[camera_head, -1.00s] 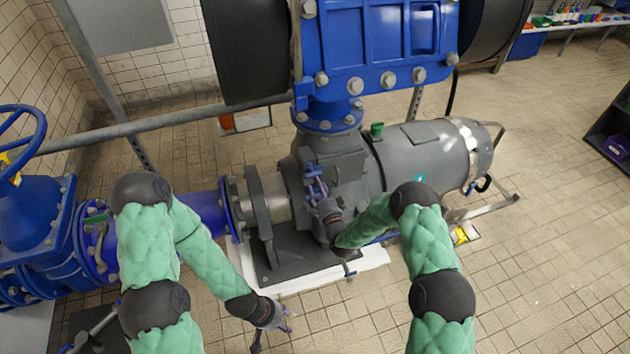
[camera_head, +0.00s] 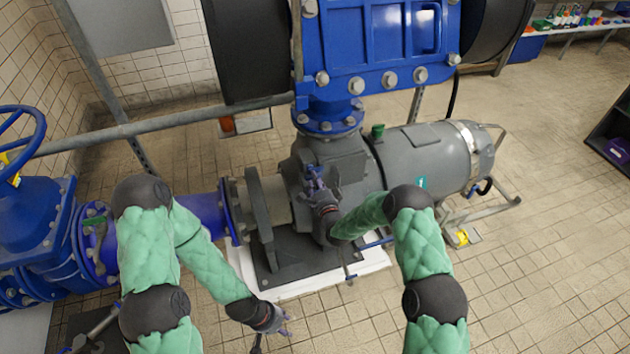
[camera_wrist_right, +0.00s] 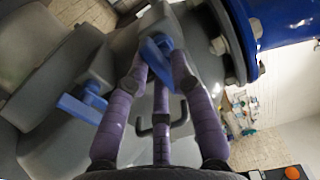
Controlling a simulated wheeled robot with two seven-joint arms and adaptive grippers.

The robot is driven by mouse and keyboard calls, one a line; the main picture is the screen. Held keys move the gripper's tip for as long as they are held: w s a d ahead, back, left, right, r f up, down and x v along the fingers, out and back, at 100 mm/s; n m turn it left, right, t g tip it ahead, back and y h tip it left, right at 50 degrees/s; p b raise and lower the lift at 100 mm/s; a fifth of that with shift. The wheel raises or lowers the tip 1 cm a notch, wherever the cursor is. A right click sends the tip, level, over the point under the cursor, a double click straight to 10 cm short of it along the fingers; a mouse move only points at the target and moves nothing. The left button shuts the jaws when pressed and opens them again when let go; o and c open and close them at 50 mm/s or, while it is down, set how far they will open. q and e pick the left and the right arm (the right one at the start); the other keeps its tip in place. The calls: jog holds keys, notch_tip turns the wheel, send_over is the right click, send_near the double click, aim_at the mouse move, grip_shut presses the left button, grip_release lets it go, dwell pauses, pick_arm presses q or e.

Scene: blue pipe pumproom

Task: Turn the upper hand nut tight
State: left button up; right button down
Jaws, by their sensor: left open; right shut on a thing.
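The upper hand nut (camera_head: 313,171) is a small blue winged nut on the grey pump housing, below the blue flange. In the right wrist view, this blue nut (camera_wrist_right: 157,58) sits between the purple fingers of my right gripper (camera_wrist_right: 165,75), which are shut on it. In the head view my right gripper (camera_head: 317,186) reaches it from below and partly covers it. A second blue hand nut (camera_wrist_right: 82,105) shows to the left in the wrist view, outside the fingers. My left gripper (camera_head: 284,323) is open and empty, low in front of the pump base.
The grey pump and motor (camera_head: 425,155) stand on a dark plate above a white plinth (camera_head: 345,273). A large blue valve body (camera_head: 375,45) hangs above. Blue pipework (camera_head: 205,213) runs to the left.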

jog(key=shift+f, duration=0.15)
jog(key=shift+b, duration=0.55)
jog(key=c, duration=1.1)
grip_release()
jog(key=shift+c, duration=0.2)
jog(key=shift+s, duration=0.1)
jog(key=v, duration=1.2)
